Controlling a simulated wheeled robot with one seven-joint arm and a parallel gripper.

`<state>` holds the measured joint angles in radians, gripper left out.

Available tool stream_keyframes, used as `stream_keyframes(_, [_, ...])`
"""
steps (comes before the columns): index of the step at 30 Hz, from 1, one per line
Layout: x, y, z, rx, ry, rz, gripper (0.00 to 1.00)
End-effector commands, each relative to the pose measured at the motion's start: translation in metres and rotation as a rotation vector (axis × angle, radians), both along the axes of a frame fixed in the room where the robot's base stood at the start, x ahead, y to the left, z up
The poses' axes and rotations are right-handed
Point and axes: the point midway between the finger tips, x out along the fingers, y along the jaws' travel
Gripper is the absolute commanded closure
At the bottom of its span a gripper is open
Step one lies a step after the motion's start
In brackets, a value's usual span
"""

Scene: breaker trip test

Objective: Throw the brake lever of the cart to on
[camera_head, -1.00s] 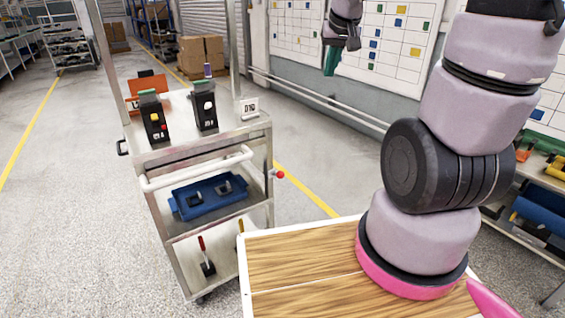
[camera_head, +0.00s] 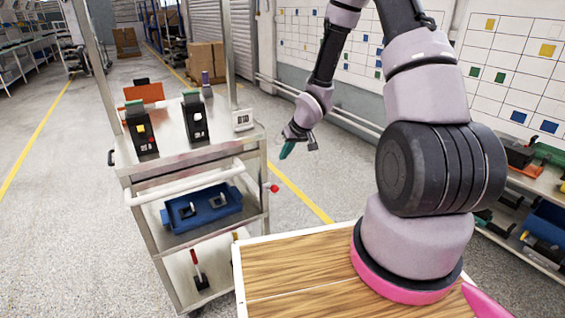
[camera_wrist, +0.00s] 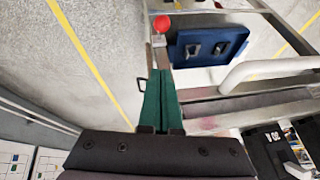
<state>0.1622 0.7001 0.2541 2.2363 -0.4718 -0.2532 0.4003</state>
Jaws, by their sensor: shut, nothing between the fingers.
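The cart (camera_head: 195,167) is a grey metal trolley at the left. A lever with a red ball knob (camera_head: 273,188) sticks out from its right side. In the wrist view the knob (camera_wrist: 162,23) lies just beyond the fingertips, with a gap. A second lever with a red handle (camera_head: 195,258) stands on a black base on the lowest shelf. I cannot tell from labels which one is the brake lever. My gripper (camera_head: 287,151), with green fingers, is shut and empty, above and right of the ball knob. It also shows in the wrist view (camera_wrist: 160,75).
Two black breaker boxes (camera_head: 195,118) stand on the cart's top. A blue tray (camera_head: 203,208) lies on its middle shelf. A white handle bar (camera_head: 190,183) crosses the front. My wooden deck is close at lower right. The floor right of the cart is clear.

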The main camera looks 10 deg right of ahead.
Motion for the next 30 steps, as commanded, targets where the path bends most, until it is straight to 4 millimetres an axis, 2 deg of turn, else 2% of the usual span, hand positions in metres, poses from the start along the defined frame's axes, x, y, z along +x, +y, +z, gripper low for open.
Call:
stream_keyframes(12, [0.032,0.024,-0.078,-0.002,0.004,0.0,1.0])
stream_keyframes(15, [0.025,0.025,-0.092,-0.003,0.004,0.002,1.0])
stream_keyframes(21, [0.019,0.026,-0.109,-0.004,0.001,0.0,1.0])
stream_keyframes(30, [0.018,0.025,-0.112,-0.003,0.001,-0.002,1.0])
